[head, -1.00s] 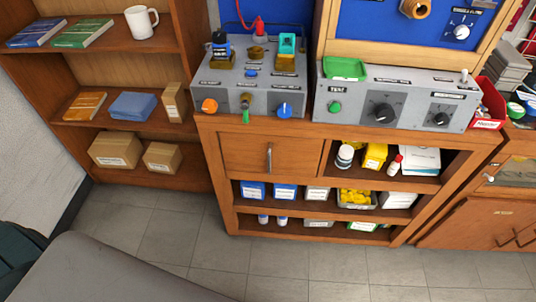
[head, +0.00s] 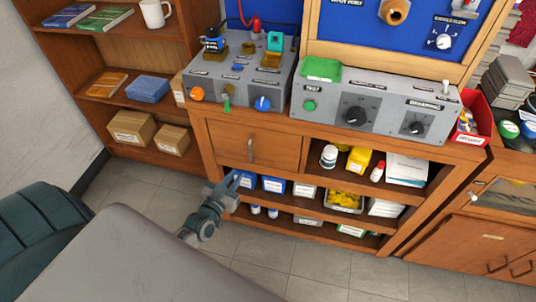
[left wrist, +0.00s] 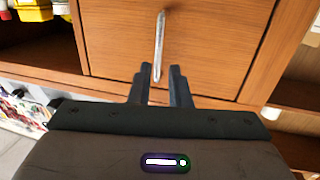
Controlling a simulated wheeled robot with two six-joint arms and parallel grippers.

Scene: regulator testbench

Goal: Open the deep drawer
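The deep drawer (head: 228,142) is the brown wooden front at the upper left of the bench cabinet; it looks shut, flush with the frame. Its slim metal handle (head: 251,146) is upright on the front. The drawer (left wrist: 215,45) and handle (left wrist: 159,40) also show in the left wrist view. My left gripper (head: 232,182) is in front of the cabinet, below and slightly left of the handle in the head view. In the left wrist view its fingers (left wrist: 161,70) are apart and empty, with the handle's near end between their tips; contact cannot be told. My right gripper is out of view.
Below the drawer, shelves hold blue boxes (head: 273,184) and a tray of yellow parts (head: 345,200). An open shelf with bottles (head: 328,156) is right of the drawer. Grey control boxes (head: 375,105) stand on top. A bookcase (head: 125,65) is at left. The floor in front is clear.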

